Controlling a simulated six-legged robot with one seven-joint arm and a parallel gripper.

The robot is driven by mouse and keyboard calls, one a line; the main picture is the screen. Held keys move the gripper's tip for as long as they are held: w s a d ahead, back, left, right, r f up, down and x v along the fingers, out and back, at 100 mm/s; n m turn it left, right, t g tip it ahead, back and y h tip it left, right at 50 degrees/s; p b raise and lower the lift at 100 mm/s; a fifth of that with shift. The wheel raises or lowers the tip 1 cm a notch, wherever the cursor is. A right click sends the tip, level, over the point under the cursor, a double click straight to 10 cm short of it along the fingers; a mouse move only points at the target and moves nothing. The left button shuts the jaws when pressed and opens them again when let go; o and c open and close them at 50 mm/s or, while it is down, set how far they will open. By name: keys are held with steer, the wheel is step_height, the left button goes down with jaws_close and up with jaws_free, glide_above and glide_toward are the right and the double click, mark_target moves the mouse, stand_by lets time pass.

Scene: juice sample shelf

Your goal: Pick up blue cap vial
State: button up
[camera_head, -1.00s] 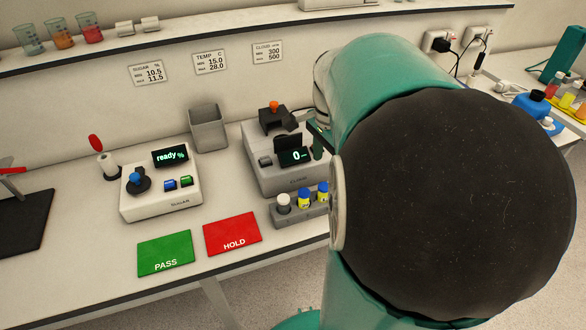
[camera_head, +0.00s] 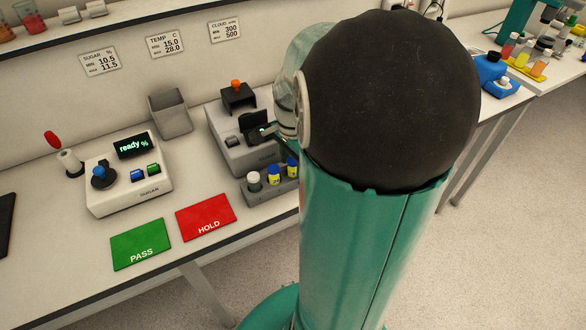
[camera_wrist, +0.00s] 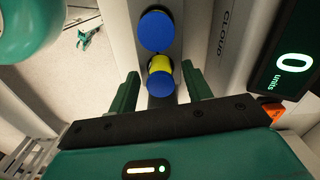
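Two blue cap vials with yellow bodies stand in a grey rack (camera_head: 262,196) on the bench: one (camera_head: 274,175) in the middle and one (camera_head: 292,167) at its right. A white cap vial (camera_head: 254,181) stands at the rack's left end. In the wrist view my gripper (camera_wrist: 160,73) is open and empty. Its green fingers lie on either side of the nearer blue cap vial (camera_wrist: 161,86), as seen from above. Whether they are level with the cap I cannot tell. The other blue cap vial (camera_wrist: 156,30) is farther up in the picture. In the head view my arm largely hides the gripper.
The cloud meter (camera_head: 236,148) stands close behind the rack. Its display (camera_wrist: 293,62) reads 0 in the wrist view. A red HOLD mat (camera_head: 206,217), a green PASS mat (camera_head: 140,244) and the sugar meter (camera_head: 128,177) lie to the left.

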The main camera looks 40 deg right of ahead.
steer(key=c, duration=0.9)
steer(key=shift+r, duration=0.15)
